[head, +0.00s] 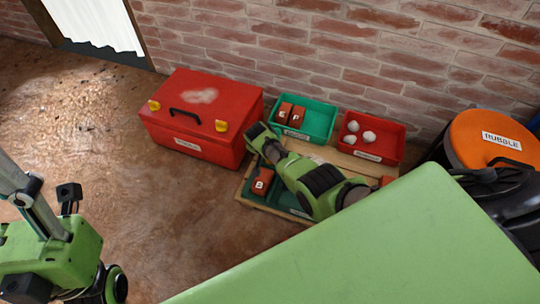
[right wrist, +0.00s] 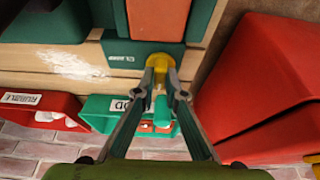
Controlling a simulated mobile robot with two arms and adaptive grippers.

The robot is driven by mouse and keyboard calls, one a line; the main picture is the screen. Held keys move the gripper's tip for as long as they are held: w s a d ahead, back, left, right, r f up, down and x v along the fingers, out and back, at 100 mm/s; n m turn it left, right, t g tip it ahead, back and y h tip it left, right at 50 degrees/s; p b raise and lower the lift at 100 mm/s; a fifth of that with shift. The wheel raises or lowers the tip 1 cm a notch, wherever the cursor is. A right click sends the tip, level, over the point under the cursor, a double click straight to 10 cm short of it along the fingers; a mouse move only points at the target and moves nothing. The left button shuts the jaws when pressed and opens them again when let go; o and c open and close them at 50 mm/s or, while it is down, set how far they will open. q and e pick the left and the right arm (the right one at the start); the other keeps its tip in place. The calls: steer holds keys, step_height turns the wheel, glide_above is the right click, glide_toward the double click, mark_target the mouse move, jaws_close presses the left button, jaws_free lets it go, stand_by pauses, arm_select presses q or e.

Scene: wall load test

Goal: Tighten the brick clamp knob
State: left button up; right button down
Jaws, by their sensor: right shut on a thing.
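In the right wrist view an orange-red brick (right wrist: 158,18) sits between dark green clamp walls (right wrist: 203,15) on a wooden board. My right gripper (right wrist: 160,85) is shut on this knob, with a fingertip on each side. In the head view my right arm reaches over the wooden board (head: 243,200), and its wrist hides the fingertips and knob. A brick marked B (head: 262,182) lies in a green holder on the board. Parts of my left arm show at lower left, without its fingertips.
A red toolbox (head: 190,137) stands left of the board. A green bin (head: 318,118) with two bricks and a red bin (head: 393,140) with white lumps stand by the brick wall. An orange-lidded rubble bin (head: 490,135) is at right. Floor at left is clear.

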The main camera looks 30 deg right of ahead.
stand_by(0.5)
steer(key=c, duration=2.1)
jaws_free()
steer(key=shift+v, duration=6)
steer(key=shift+w, duration=0.1)
